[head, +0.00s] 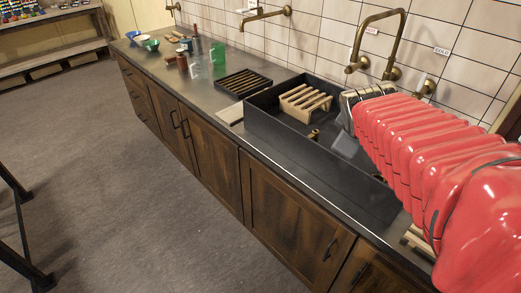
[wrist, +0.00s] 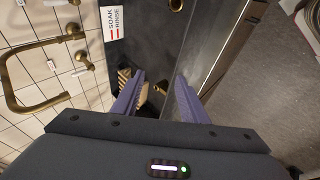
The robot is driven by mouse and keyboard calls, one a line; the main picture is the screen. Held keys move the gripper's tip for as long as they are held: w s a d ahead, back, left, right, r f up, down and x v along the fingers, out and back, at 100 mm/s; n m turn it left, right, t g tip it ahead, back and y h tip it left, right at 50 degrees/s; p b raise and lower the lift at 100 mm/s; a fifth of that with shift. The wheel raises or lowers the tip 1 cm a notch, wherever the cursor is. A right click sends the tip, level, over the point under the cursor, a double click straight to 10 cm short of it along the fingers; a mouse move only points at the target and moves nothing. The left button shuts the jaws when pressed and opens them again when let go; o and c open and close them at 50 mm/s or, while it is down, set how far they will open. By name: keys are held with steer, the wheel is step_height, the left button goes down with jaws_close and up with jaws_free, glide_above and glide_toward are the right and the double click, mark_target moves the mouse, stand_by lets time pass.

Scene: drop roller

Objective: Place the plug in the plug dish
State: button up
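My gripper (wrist: 159,80) is open, with its two purple fingers apart and pointing down into the dark sink (head: 270,137). A small brass piece (wrist: 161,87) shows between the fingers in the wrist view, lower down in the sink; I cannot tell whether it is the plug or a drain fitting. In the head view a small brass piece (head: 314,134) stands in the sink beside the wooden rack. I cannot make out which thing is the plug dish. My red-sleeved arm reaches over the right end of the sink and hides part of it.
A slatted wooden rack (head: 305,102) sits in the sink. A black slatted tray (head: 244,83) and a pale board (head: 230,113) lie left of it. Brass taps (head: 379,40) stick out from the tiled wall. Cups and a green glass (head: 218,54) stand farther left; counter between is partly free.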

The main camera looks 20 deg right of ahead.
steer(key=s+a+f+m+y, duration=0.2)
steer(key=s+a, duration=0.4)
steer(key=a, duration=0.4)
steer(key=s+a+f+m+g+y, duration=0.1)
steer(key=s+a+m, duration=0.4)
steer(key=a, duration=0.6)
steer(key=shift+s+f+y, duration=0.6)
steer(key=shift+s+y, duration=0.3)
steer(key=shift+y, duration=0.1)
steer(key=shift+d, duration=0.1)
